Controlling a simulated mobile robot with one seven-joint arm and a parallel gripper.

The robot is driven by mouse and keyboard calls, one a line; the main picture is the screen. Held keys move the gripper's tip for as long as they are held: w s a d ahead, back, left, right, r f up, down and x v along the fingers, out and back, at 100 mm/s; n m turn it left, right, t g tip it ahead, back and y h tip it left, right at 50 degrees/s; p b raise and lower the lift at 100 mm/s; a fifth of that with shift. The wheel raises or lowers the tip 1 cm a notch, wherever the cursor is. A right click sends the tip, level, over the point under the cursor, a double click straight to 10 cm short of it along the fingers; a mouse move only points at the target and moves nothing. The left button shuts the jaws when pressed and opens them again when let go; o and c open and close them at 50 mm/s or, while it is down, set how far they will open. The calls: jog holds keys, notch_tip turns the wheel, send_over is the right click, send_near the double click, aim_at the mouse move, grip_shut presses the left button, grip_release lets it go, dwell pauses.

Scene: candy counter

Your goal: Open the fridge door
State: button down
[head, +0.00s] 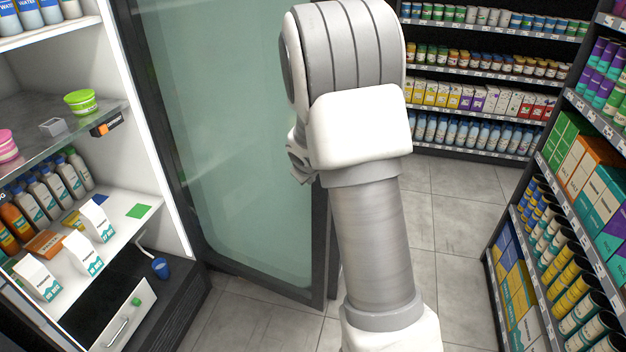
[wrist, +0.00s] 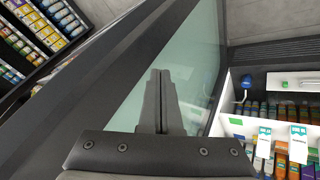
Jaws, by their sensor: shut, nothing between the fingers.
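The fridge door (head: 225,130) is a greenish glass pane in a dark frame. It stands swung wide open, away from the lit fridge (head: 165,215) on the left. In the wrist view the door's glass (wrist: 195,65) and broad dark frame (wrist: 100,75) run slantwise behind my fingers. My gripper (wrist: 159,74) is shut and empty, in front of the glass in that view. I cannot tell whether it touches the door. In the head view my arm hides most of the gripper and part of the door's far edge.
The fridge holds bottles (head: 40,195), cartons (head: 82,252), a green tub (head: 80,102) and a blue cup (head: 161,268). Stocked shelves stand at the back (head: 490,70) and right (head: 575,200). Tiled floor (head: 455,240) is clear between the door and the right shelves.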

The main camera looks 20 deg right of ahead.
jog(key=s+r, duration=0.5)
jog(key=r, duration=0.3)
jog(key=shift+s+a+p, duration=0.35)
jog(key=shift+s+a, duration=0.05)
jog(key=shift+a, duration=0.05)
jog(key=s+a+r+m+y, duration=0.1)
jog(key=s+a+r, duration=0.2)
jog(key=s, duration=0.6)
jog(key=s+a+r+m+y, duration=0.1)
jog(key=s+a+r, duration=0.2)
jog(key=s+a, duration=0.3)
jog(key=s+a+r+m+g+y, duration=0.1)
jog(key=s+a+r, duration=0.2)
jog(key=s, duration=0.9)
jog(key=shift+s+a+r+m, duration=0.2)
jog(key=shift+a+r+m, duration=0.2)
jog(key=shift+a, duration=0.6)
